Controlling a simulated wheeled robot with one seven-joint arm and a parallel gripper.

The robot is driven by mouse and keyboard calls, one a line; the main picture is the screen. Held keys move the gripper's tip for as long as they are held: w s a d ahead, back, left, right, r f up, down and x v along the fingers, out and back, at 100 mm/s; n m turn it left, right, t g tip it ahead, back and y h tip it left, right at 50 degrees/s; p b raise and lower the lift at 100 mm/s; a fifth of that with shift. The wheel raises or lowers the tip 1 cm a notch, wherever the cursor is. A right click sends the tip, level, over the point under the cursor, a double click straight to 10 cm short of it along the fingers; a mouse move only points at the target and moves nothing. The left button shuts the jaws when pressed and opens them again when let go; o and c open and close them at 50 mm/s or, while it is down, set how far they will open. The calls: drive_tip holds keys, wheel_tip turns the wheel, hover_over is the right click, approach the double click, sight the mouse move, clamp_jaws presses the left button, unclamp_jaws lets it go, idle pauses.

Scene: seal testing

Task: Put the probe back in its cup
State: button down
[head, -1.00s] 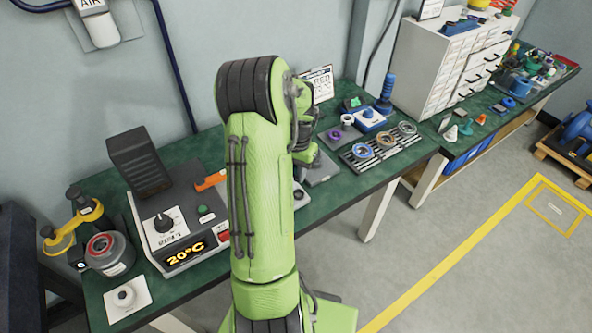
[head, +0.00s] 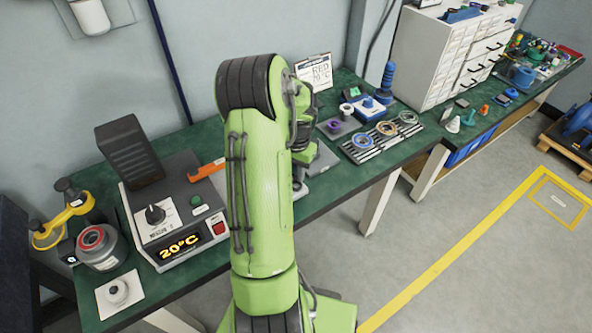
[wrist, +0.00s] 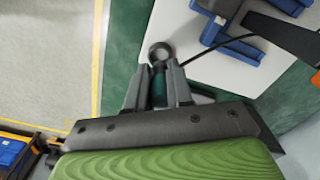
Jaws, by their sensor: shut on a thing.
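A black cable (wrist: 217,44) runs from beside the fingers to the upper right.
In the head view a control box reading 20°C (head: 180,246) stands left of my arm. A slotted rack with rings (head: 372,153) is to the right. Floor is clear in front.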

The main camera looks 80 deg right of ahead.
sight(296, 178)
drive_tip(key=shift+f+b, duration=0.8)
drive_tip(key=shift+f, duration=0.35)
drive_tip(key=shift+f+b, duration=0.35)
drive_tip(key=shift+f, duration=0.1)
drive_tip(key=c, duration=0.9)
unclamp_jaws()
drive_tip(key=shift+r, duration=0.15)
wheel_tip(296, 178, up, 8)
drive_tip(key=p, duration=0.6)
